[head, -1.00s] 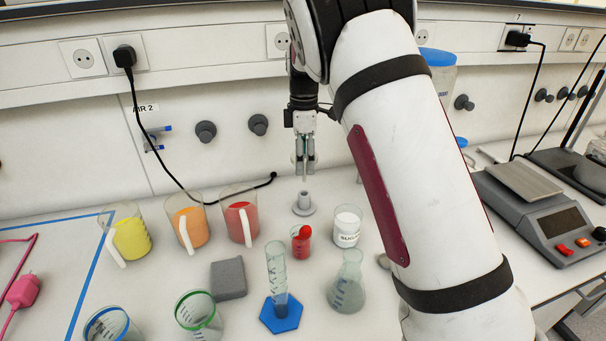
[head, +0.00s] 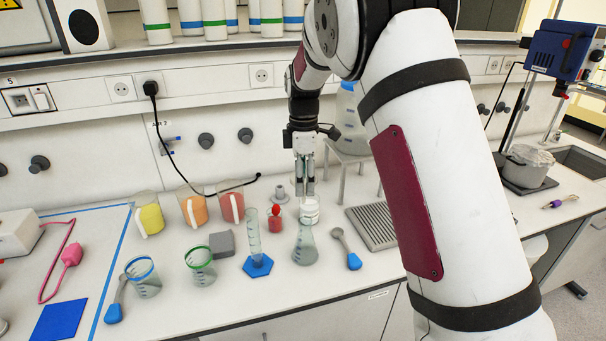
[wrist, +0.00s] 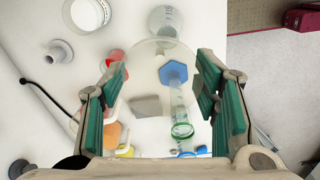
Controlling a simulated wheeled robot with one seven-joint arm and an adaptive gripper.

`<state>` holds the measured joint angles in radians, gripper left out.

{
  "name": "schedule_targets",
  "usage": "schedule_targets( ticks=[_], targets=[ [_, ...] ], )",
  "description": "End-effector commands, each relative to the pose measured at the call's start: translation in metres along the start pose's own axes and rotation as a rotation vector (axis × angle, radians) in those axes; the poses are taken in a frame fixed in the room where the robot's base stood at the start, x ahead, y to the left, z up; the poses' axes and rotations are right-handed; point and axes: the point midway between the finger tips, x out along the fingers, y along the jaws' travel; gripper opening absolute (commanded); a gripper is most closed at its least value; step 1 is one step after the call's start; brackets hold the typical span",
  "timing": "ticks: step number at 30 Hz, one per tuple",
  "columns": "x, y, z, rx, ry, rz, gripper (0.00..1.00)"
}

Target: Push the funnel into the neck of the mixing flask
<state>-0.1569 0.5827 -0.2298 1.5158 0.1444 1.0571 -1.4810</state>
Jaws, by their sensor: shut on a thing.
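The clear funnel shows in the wrist view as a large see-through disc (wrist: 150,72) between my fingers. My gripper (wrist: 165,98) is shut on it, with one finger at each side. In the head view my gripper (head: 305,190) points down above the bench, and the funnel is hard to make out there. The mixing flask, a clear conical flask with grey-looking contents (head: 305,250), stands upright nearer the bench front, apart from my gripper. It also shows at the top of the wrist view (wrist: 164,20), beyond the funnel's rim.
The white sugar beaker (head: 310,213) stands just behind the flask. Close by are a small red beaker (head: 276,222), a grey ring stand (head: 280,192), a blue-footed measuring cylinder (head: 257,265) and a blue-handled spoon (head: 353,260). A ridged grey tray (head: 373,226) lies to the right.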

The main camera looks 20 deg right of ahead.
Motion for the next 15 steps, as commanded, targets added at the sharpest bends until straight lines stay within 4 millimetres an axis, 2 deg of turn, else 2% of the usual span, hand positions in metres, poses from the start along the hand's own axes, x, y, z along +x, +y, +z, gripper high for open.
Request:
schedule_targets(
  ticks=[5,15],
  targets=[
    [-0.001,-0.006,0.001,0.0,0.0,-0.001,0.34],
    [0.019,-0.005,0.001,-0.001,-0.002,-0.002,0.34]
  ],
)
